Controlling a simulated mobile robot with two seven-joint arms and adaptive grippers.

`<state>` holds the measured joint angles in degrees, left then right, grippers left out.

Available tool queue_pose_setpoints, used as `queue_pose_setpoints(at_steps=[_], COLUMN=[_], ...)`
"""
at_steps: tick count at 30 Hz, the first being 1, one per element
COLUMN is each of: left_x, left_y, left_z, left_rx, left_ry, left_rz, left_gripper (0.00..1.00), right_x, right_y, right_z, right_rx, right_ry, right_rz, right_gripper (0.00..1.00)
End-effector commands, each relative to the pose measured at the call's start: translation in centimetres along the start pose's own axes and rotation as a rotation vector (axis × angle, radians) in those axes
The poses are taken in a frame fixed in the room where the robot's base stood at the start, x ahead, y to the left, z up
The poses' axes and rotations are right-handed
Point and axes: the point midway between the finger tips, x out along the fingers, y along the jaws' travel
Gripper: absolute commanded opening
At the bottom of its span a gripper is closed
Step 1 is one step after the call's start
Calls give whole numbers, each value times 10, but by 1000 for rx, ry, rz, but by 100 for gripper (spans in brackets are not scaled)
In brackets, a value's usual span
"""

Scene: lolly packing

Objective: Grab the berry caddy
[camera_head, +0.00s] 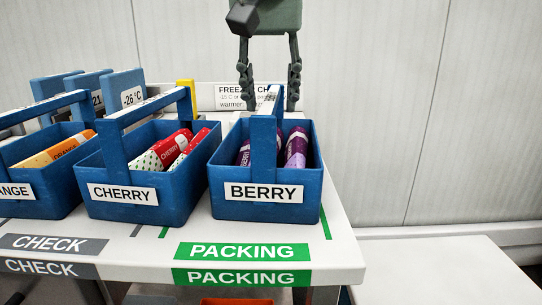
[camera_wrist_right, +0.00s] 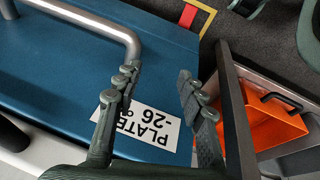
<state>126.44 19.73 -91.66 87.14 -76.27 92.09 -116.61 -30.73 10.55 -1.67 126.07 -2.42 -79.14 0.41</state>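The berry caddy (camera_head: 264,208) is a blue open box with a white BERRY label and a tall handle. It stands on the white table, rightmost in the row, with purple wrapped lollies inside. My left gripper (camera_head: 269,98) is open, pointing down at the far end of the caddy's handle, one finger on each side in the picture; I cannot tell any contact. My right gripper (camera_wrist_right: 157,78) shows only in the right wrist view, open and empty over a blue plate (camera_wrist_right: 60,75) with a grey bar handle and a PLATE -26 label.
The cherry caddy (camera_head: 185,203) stands close to the left of the berry caddy, and the orange caddy (camera_head: 60,203) is further left. Blue plates (camera_head: 122,82) and a sign (camera_head: 228,97) stand behind. An orange container (camera_wrist_right: 270,128) shows in the right wrist view.

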Motion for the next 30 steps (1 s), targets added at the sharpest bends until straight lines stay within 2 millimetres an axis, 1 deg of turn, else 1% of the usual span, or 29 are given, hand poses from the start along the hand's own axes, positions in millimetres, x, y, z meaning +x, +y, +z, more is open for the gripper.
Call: queue_pose_setpoints(at_steps=[1, 3, 10, 11, 20, 21, 30], left_x=[6, 10, 11, 11, 11, 11, 10], left_y=[0, 0, 0, 0, 0, 0, 0], left_z=[0, 0, 0, 0, 0, 0, 0], left_rx=[0, 0, 0, 0, 0, 0, 0], left_ry=[0, 0, 1, 1, 1, 1, 1], left_rz=[1, 0, 0, 0, 1, 1, 1], left_gripper=[41, 41, 41, 39, 2, 0, 0], right_x=[0, -1, -1, -1, -1, -1, -1], right_y=[0, 0, 0, 0, 0, 0, 1], right_z=[0, 0, 0, 0, 0, 0, 0], right_rx=[0, 0, 0, 0, 0, 0, 0], right_ry=[-1, -1, -1, -1, -1, -1, 0], right_rz=[1, 1, 1, 1, 1, 1, 1], right_gripper=[40, 40, 40, 40, 40, 40, 40])
